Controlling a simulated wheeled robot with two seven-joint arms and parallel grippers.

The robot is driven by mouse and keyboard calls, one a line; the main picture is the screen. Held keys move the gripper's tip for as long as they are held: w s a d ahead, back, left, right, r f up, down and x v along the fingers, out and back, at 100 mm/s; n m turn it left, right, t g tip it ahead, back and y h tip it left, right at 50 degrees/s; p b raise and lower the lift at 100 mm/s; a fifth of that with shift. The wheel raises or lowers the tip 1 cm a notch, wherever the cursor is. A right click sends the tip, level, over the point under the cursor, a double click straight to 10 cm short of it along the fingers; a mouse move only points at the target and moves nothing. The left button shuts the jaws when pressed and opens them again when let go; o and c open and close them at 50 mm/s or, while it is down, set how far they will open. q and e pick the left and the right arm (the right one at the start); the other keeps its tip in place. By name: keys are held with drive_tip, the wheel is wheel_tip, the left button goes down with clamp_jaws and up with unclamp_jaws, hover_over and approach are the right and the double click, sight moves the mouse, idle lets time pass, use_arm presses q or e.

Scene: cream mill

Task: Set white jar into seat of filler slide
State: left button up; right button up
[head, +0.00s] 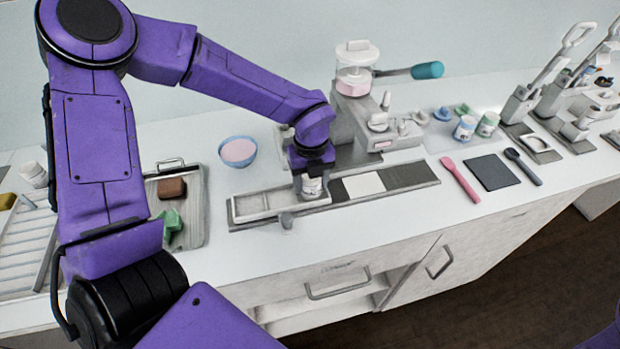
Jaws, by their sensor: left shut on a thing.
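My left gripper (311,176) points down over the filler slide (333,193), a long grey rail along the counter. It is shut on the white jar (312,187), which shows below the fingers at slide level. The jar looks upright. The seat under and around the jar is mostly hidden by the gripper, so I cannot tell whether the jar touches it. A pale tray-like carriage (252,205) lies on the slide just left of the jar. My right gripper is not in view.
The filler machine (357,85) with a teal handle (427,70) stands behind the slide. A blue bowl of pink cream (238,151) and a tray with brown and green blocks (194,237) are left. A pink spatula (460,179), dark mat (492,172) and jars (465,128) are right.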

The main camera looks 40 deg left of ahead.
use_arm(q)
drive_tip(key=shift+f, duration=0.35)
idle(0.4)
drive_tip(key=o, duration=1.1)
wheel_tip(320, 180, up, 6)
drive_tip(key=p, duration=0.4)
drive_tip(key=shift+r+p, duration=0.15)
drive_tip(key=shift+p, duration=0.25)
